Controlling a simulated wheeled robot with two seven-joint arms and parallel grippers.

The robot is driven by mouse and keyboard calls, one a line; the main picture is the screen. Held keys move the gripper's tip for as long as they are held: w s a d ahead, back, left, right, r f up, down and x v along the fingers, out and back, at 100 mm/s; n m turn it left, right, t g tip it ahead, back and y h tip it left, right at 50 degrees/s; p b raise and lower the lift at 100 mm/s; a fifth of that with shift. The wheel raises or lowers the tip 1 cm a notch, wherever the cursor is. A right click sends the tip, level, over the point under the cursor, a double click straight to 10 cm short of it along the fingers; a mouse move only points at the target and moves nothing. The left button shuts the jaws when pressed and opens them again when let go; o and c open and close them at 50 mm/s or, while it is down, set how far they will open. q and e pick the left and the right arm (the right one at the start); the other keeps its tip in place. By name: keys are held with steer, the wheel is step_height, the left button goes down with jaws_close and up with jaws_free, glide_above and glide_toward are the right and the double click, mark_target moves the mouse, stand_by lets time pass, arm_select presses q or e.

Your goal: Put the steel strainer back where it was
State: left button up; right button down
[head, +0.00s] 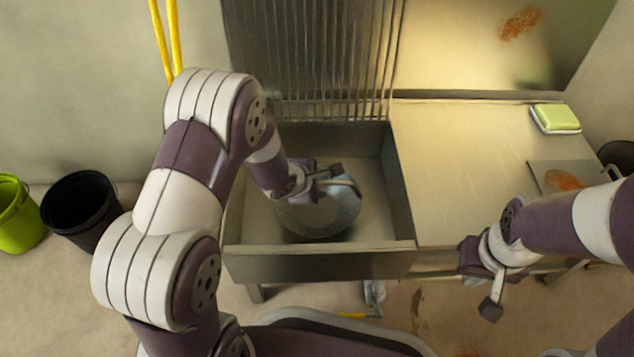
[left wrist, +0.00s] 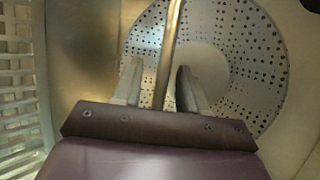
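The steel strainer (head: 322,217) is a round, perforated disc low in the steel basin, partly hidden by my left arm. The left wrist view shows its disc (left wrist: 262,60) with many holes around a plain centre. A thin metal rod, seemingly its handle (left wrist: 172,40), runs up between the fingers. My left gripper (head: 338,182) is over the strainer inside the basin. Its two fingers (left wrist: 160,75) are apart, with a gap on both sides of the rod. My right gripper (head: 490,300) hangs in front of the counter, away from the strainer; its opening is unclear.
The basin's front wall (head: 320,264) and side walls surround my left gripper. Black (head: 82,207) and green (head: 15,215) buckets stand left.

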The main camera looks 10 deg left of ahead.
arm_select(q)
steer(key=s+a+r+m+g+y+p, duration=0.2)
steer(key=s+r+m+p, duration=0.6)
steer(key=s+r+m, duration=1)
steer(key=s+a+m+g, duration=0.1)
steer(key=a+m+g, duration=0.1)
steer(key=g, duration=0.1)
steer(key=shift+s+r+g+y+p, duration=0.25)
steer(key=shift+s+g+y+p, duration=0.1)
steer(key=shift+g+y+p, duration=0.05)
steer(key=shift+a, duration=0.1)
